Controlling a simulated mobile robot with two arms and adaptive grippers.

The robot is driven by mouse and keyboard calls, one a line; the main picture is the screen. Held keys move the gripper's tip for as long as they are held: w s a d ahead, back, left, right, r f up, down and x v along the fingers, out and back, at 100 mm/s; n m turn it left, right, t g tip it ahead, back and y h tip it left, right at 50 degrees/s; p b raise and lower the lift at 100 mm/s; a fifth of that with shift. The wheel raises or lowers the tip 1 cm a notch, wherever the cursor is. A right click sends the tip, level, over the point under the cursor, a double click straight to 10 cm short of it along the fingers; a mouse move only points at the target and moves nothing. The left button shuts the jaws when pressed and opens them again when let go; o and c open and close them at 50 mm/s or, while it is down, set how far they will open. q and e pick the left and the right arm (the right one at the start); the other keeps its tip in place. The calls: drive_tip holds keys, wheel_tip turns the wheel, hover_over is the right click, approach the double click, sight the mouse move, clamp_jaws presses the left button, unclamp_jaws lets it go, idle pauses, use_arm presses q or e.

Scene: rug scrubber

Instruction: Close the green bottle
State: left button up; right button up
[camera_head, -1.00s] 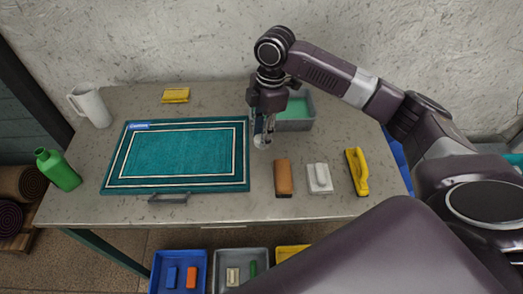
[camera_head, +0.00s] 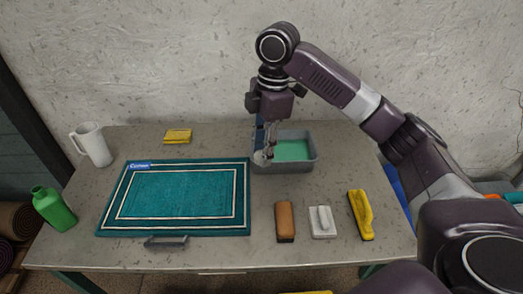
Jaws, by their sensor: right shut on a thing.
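The green bottle (camera_head: 54,209) stands at the left edge of the table, with its neck up and leaning left in the picture. Its mouth looks open and dark, but it is small in the view. My right gripper (camera_head: 268,148) is at the left side of the grey tray, far to the right of the bottle. It is shut on a small pale round thing (camera_head: 261,157), too small to identify surely. My left gripper is not in view.
The grey tray (camera_head: 312,160) holds green liquid. A teal rug (camera_head: 180,194) covers the table's left middle. A white jug (camera_head: 95,146), yellow sponge (camera_head: 178,136), brown brush (camera_head: 285,222), white-grey tool (camera_head: 321,222) and yellow brush (camera_head: 361,215) stand around.

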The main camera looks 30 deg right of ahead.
drive_tip(key=a+m, duration=0.1)
drive_tip(key=m, duration=0.1)
drive_tip(key=s+m, duration=0.1)
drive_tip(key=m, duration=0.1)
drive_tip(key=shift+s+a+t, duration=0.1)
drive_tip(key=shift+a+t, duration=0.2)
drive_tip(key=shift+a, duration=0.05)
drive_tip(key=s+a+m+h, duration=0.1)
drive_tip(key=s+a+m, duration=0.3)
drive_tip(key=m, duration=0.9)
drive_tip(key=shift+s+a+f+t, duration=0.35)
drive_tip(key=shift+s+a+t, duration=0.05)
drive_tip(key=shift+s, duration=0.15)
